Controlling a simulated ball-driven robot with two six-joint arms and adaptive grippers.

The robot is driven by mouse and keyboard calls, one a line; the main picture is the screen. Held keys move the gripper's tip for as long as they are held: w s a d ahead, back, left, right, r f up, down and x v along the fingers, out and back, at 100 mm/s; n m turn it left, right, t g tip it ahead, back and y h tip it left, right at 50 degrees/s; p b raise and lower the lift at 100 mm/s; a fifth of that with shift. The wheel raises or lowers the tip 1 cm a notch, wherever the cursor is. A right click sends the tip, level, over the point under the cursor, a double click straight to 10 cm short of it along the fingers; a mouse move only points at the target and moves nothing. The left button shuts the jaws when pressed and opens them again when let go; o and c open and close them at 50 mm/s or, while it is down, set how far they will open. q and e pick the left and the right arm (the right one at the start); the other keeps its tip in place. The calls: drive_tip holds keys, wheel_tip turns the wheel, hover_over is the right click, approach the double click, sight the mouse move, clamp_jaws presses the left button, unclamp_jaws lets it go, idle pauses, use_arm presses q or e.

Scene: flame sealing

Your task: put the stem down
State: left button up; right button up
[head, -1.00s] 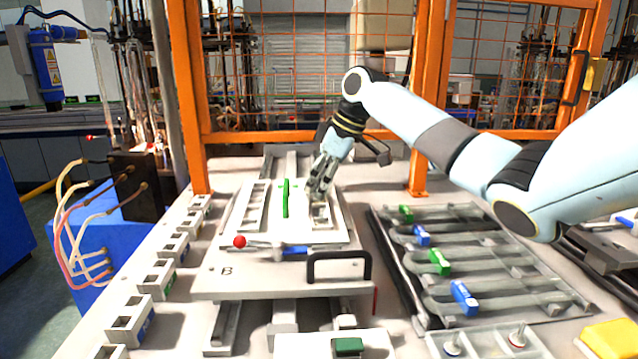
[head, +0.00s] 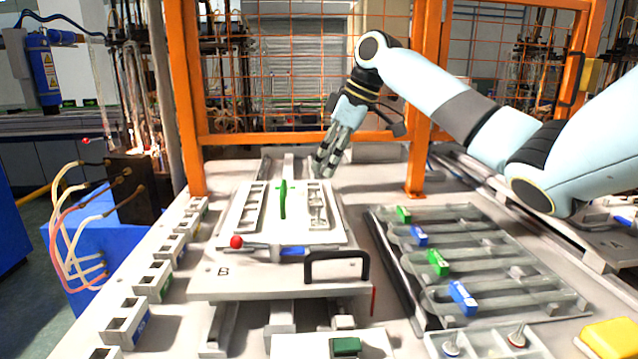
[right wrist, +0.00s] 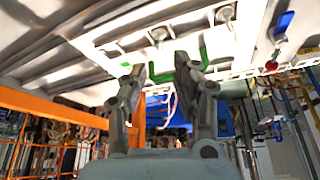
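The white plate (head: 265,232) lies in the middle of the bench. A small grey stem (head: 319,207) appears to sit in the slotted holder on its right side; its fine shape is hard to make out. In the right wrist view, several round-headed pieces show on the plate's underlit surface, one near the middle (right wrist: 158,35). My right gripper (head: 322,172) is above the far right edge of the plate, clear of the holder. In the right wrist view its fingers (right wrist: 162,70) are spread with nothing between them. My left gripper is out of view.
A green upright mark (head: 283,200) stands mid-plate. A black handle (head: 337,254) and red ball (head: 236,242) are at its front. A rack with green and blue clamps (head: 438,262) lies right; a tray with two stems (head: 485,345) is nearer. An orange frame (head: 415,100) stands behind.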

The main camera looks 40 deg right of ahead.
drive_tip(key=v, duration=0.5)
drive_tip(key=shift+s+d+r+b, duration=0.1)
drive_tip(key=shift+r+b, duration=0.2)
drive_tip(key=shift+r, duration=0.05)
drive_tip(key=shift+f, duration=0.1)
